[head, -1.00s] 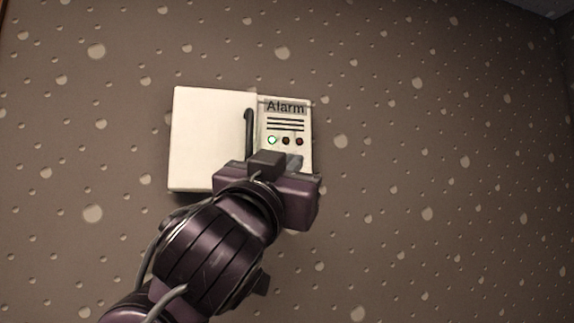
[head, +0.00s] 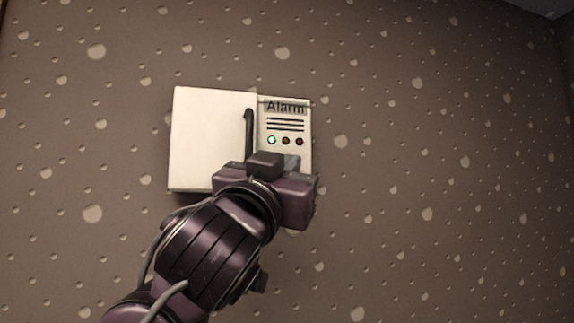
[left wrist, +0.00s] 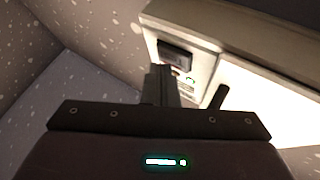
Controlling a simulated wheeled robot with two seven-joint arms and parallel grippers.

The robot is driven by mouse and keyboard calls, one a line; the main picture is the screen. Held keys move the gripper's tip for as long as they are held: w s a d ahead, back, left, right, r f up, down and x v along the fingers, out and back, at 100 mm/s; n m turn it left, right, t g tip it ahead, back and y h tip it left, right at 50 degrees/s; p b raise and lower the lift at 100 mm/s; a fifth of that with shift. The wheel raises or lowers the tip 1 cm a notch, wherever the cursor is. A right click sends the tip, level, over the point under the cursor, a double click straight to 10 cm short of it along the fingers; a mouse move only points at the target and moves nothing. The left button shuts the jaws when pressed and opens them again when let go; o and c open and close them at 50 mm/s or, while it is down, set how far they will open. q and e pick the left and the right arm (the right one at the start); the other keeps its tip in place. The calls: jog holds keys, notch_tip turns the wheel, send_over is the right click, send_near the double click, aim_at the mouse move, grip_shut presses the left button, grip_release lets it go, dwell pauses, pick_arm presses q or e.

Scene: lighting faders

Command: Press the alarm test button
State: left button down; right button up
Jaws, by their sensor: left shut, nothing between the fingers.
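The alarm box (head: 205,135) is a cream panel on the wall, with a label reading "Alarm", dark lines and a row of small lights on its right part. My right gripper is not in view.
A dark upright handle (head: 249,130) stands out from the box beside the label panel; it also shows in the left wrist view (left wrist: 217,97). The speckled wall (head: 420,180) around the box is clear.

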pick_arm(q)
jog(key=shift+w+a, duration=0.1)
jog(key=shift+w, duration=0.25)
dwell(0.3)
jog(key=shift+s, duration=0.1)
jog(key=shift+s+d, duration=0.25)
jog(key=shift+s, duration=0.35)
jog(key=shift+s+b, duration=0.15)
jog(key=shift+b, duration=0.15)
jog(key=s, duration=0.1)
jog(key=s+d+b, duration=0.1)
jog(key=s, duration=0.2)
jog(key=shift+s+d, duration=0.25)
jog(key=shift+d, duration=0.05)
